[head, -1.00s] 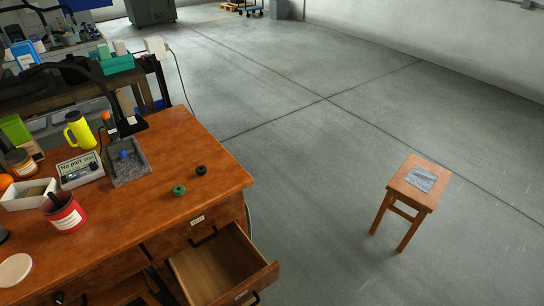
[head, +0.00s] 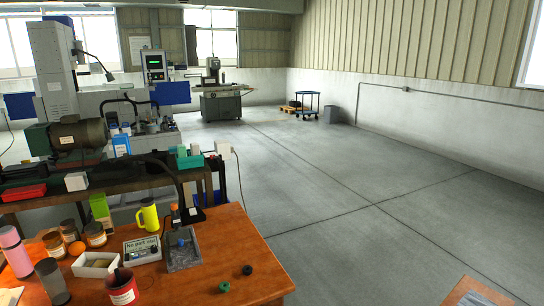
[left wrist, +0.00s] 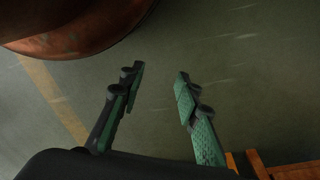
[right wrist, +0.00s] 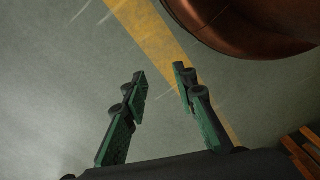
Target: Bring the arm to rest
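My left gripper (left wrist: 160,76) shows in the left wrist view. Its two green-padded fingers are apart, with only grey floor between them. My right gripper (right wrist: 160,80) shows in the right wrist view. Its fingers are also apart and empty, above the floor and a yellow floor line (right wrist: 150,35). Neither gripper nor arm shows in the head view. I cannot tell from the frames how the arms are folded.
A wooden stool (head: 470,292) is cut off at the lower right. Machines stand behind. The floor (head: 340,190) between is clear.

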